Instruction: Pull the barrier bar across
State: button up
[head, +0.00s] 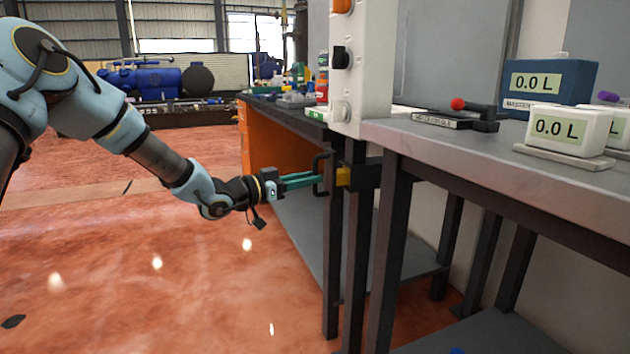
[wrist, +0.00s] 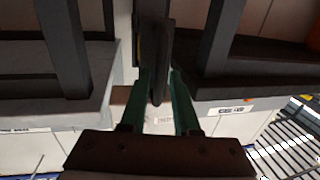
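The barrier bar shows at the bench gap as a dark bar with a yellow part (head: 343,177) and a black upright pull handle (head: 322,160) on its left end. My gripper (head: 312,180) reaches the handle from the left, its two green fingers level with the handle's middle. In the wrist view the dark handle (wrist: 158,85) stands between the fingertips of my gripper (wrist: 160,78), one finger on each side. The gap there is narrow, and I cannot tell if both fingers press on it. The rest of the bar is partly hidden by the dark bench legs.
An orange-sided bench (head: 275,150) stands behind. The red floor at the left is open.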

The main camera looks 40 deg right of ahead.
jog(key=shift+s+d, duration=0.2)
jog(key=shift+d, duration=0.95)
grip_shut()
dwell(0.6)
